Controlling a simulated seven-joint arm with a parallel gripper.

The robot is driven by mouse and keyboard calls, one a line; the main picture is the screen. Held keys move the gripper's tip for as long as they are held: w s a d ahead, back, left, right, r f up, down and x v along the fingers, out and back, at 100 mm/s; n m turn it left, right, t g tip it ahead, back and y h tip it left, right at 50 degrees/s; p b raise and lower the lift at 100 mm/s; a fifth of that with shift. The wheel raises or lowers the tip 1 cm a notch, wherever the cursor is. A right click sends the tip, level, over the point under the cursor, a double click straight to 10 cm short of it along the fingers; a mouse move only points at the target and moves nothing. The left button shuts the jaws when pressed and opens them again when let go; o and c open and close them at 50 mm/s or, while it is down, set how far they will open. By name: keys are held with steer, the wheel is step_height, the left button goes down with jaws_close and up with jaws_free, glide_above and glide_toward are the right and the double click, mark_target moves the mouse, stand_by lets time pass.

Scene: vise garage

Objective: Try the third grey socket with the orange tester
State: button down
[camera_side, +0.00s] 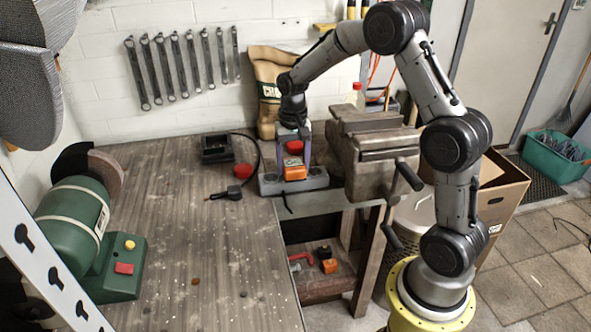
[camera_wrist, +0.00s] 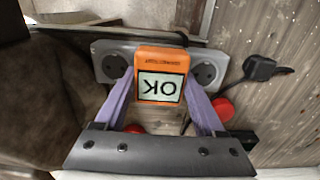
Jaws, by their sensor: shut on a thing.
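The orange tester (camera_wrist: 161,62) is between the fingers of my gripper (camera_wrist: 160,90), which is shut on it. Its screen reads OK, upside down in the wrist view. In the side view the tester (camera_side: 294,172) sits at the middle of the grey socket strip (camera_side: 267,184), below my gripper (camera_side: 293,160). The strip also shows in the wrist view (camera_wrist: 104,47), with one round socket (camera_wrist: 115,66) left of the tester and another (camera_wrist: 205,74) right of it. The tester covers the strip between them; its pins and any socket beneath are hidden.
A black plug (camera_side: 234,192) with its cable and a red round thing (camera_side: 243,170) lie left of the strip. A black open box (camera_side: 217,148) stands behind them. The vise (camera_side: 372,150) is close on the right. The bench (camera_side: 190,225) is mostly clear in front.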

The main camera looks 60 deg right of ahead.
steer(key=shift+r, duration=0.15)
steer(key=shift+r, duration=2.9)
steer(key=r, duration=0.1)
glide_above(315, 171)
steer(key=shift+f, duration=0.1)
steer(key=shift+f, duration=2.85)
steer(key=shift+f, duration=0.6)
